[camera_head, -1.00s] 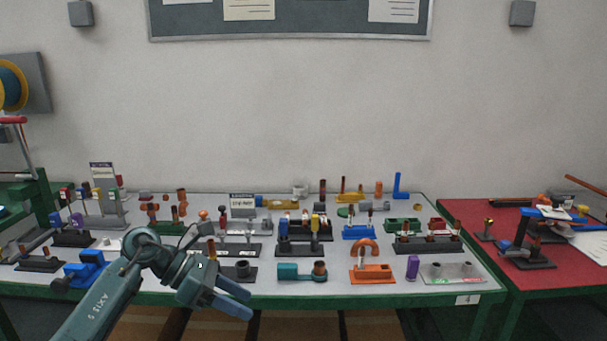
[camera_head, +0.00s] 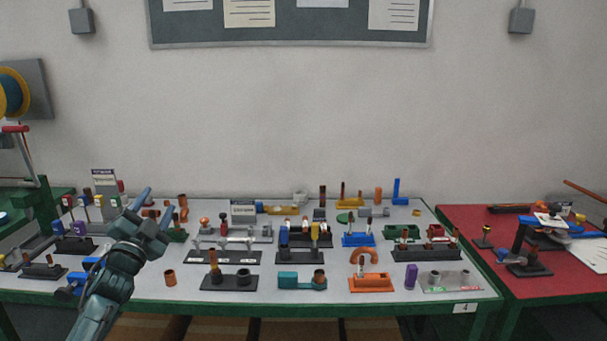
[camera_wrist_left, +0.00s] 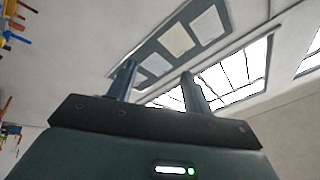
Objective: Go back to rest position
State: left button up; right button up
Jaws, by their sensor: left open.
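My left gripper (camera_head: 156,211) comes in from the lower left in the head view, in front of the left part of the white table (camera_head: 330,298). Its two fingers are apart and point upward, with nothing between them. In the left wrist view the gripper (camera_wrist_left: 158,85) also shows open and empty, its fingers toward the wall board (camera_wrist_left: 180,42) and a bright window-like panel (camera_wrist_left: 228,77). My right gripper is in neither view.
Parts and fixtures crowd the table, among them an orange holder (camera_head: 369,284), a blue bracket (camera_head: 398,190) and a teal block (camera_head: 290,280). A red table (camera_head: 470,216) with a blue and black device (camera_head: 525,243) stands at the right. The space above the tables is clear.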

pick_arm(q)
jog(key=w+a+f+n+g+y, duration=0.1)
jog(key=a+f+n+g+y, duration=0.25)
jog(key=f+n, duration=0.45)
jog(key=s+d+f+g+h, duration=0.1)
jog(key=s+d+f+g, duration=0.1)
jog(key=s+d+f, duration=0.4)
jog(key=s+d+f+g+h, duration=0.15)
jog(key=s+f, duration=0.25)
jog(key=f, duration=0.5)
jog(key=s+d+f+g+h, duration=0.1)
jog(key=s+d+f, duration=0.2)
jog(key=s, duration=0.6)
jog(key=s+d+f+g+h, duration=0.1)
jog(key=s+d+f, duration=0.3)
jog(key=s, duration=0.6)
jog(key=s+d+f+g, duration=0.2)
jog(key=s+d+f, duration=0.2)
jog(key=s+d, duration=0.3)
jog(key=s, duration=0.3)
jog(key=shift+s+f+n+g+h, duration=0.2)
jog(key=shift+s+n+g+h, duration=0.1)
jog(key=shift+n+h, duration=0.1)
jog(key=shift+w, duration=0.15)
